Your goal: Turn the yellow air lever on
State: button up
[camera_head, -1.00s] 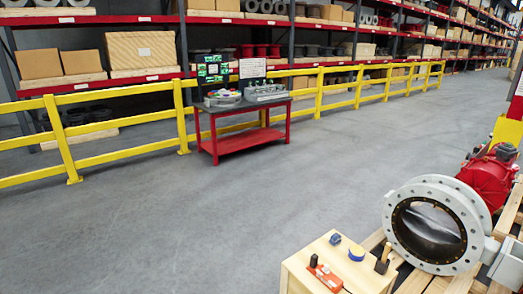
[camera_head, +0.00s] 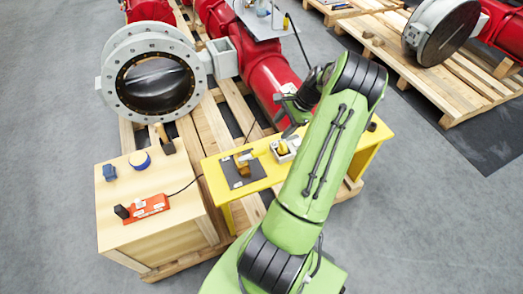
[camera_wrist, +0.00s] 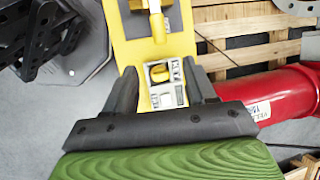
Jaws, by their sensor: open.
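A yellow lever (camera_head: 243,163) is mounted on a dark plate (camera_head: 234,179) on the yellow stand (camera_head: 212,172). It also shows at the top of the wrist view (camera_wrist: 157,22). A white box with a yellow knob (camera_head: 283,148) stands to its right on the same stand. In the wrist view this knob (camera_wrist: 159,73) shows between my fingers. I cannot tell from these frames which of the two is the air lever, or its setting. My gripper (camera_head: 284,108) is open and empty above the stand, with its dark fingers (camera_wrist: 162,80) apart. My green arm hides part of the stand.
Grey floor is free at far left.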

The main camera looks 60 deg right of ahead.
aim_at(262, 150)
jog(key=b+x, duration=0.4)
jog(key=x, duration=1.1)
jog(key=shift+a+f, duration=0.1)
grip_shut()
